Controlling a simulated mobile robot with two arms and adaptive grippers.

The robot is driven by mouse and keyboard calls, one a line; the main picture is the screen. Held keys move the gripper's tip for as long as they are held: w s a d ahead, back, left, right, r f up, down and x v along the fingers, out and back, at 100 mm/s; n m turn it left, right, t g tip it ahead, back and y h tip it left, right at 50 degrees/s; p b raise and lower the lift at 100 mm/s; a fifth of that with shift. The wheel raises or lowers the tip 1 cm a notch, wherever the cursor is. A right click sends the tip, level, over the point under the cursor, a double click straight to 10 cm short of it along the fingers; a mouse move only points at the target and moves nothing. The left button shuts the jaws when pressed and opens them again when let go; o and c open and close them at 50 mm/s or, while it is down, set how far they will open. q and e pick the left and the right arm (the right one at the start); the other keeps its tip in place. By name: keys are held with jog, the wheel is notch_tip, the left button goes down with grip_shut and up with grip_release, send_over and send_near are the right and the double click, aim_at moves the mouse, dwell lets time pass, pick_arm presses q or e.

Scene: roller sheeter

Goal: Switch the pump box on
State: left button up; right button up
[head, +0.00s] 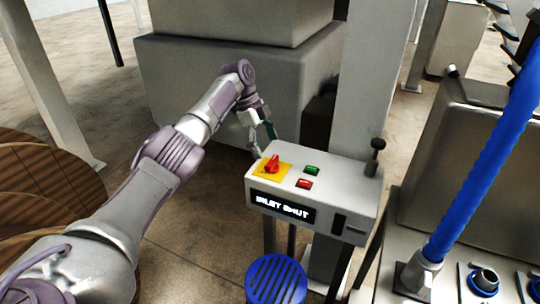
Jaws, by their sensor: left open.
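The pump box (335,181) is a light grey control box on legs, right of centre in the head view. A red rotary switch (272,164) on a yellow plate (263,175) sits at the left of its top. A green button (312,170) and a red button (304,184) are beside it. A black display (282,207) on the front reads what looks like "INLET SHUT". My left gripper (263,145) is open, just behind and left of the red switch; I cannot tell whether it touches the box. My right gripper is not in view.
A black-knobbed lever (375,158) stands at the box's right end. A blue round slatted top (276,280) is below in front. A blue hose (486,150) rises from the machine at right. Brown wooden rounds (40,190) lie at left. A grey post (372,80) stands behind.

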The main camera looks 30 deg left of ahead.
pick_arm(q)
jog(key=v, duration=0.7)
jog(key=shift+r, duration=0.2)
jog(key=shift+f, duration=0.1)
dwell(0.4)
